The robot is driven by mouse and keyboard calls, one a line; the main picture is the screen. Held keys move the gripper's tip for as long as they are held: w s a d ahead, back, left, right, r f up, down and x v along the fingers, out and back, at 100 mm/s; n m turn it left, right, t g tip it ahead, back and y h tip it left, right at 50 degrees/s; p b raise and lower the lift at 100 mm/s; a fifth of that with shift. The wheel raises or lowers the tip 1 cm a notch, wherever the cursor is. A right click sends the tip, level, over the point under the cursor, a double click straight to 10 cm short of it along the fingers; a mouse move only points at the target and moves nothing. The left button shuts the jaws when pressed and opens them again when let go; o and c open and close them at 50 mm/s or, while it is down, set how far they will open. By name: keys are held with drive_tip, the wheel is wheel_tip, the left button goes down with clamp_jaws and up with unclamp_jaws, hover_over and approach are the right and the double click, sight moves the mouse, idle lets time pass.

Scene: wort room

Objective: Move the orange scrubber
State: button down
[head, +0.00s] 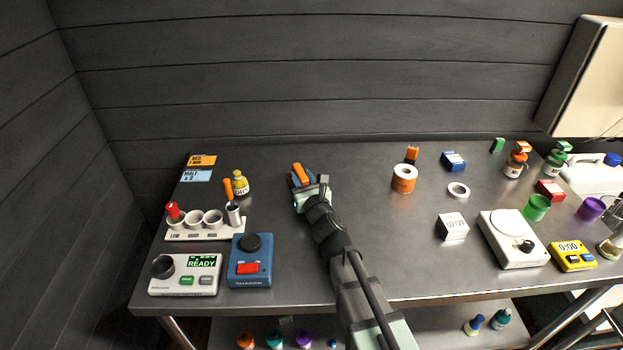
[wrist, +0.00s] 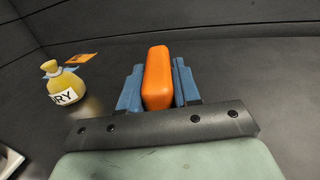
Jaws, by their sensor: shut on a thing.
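The orange scrubber (wrist: 157,76) is a rounded block held between the two blue fingers of my gripper (wrist: 158,88) in the wrist view. In the head view the orange scrubber (head: 301,173) shows at the tip of my gripper (head: 301,181), over the middle-left of the grey table. The fingers are shut on it from both sides. I cannot tell whether its underside touches the table.
The table (head: 320,260) is clear around my gripper. A dark wall (head: 300,90) rises behind.

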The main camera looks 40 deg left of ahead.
drive_tip(key=shift+s+a, duration=1.65)
drive_tip(key=c, duration=0.7)
unclamp_jaws()
drive_tip(key=v, duration=1.2)
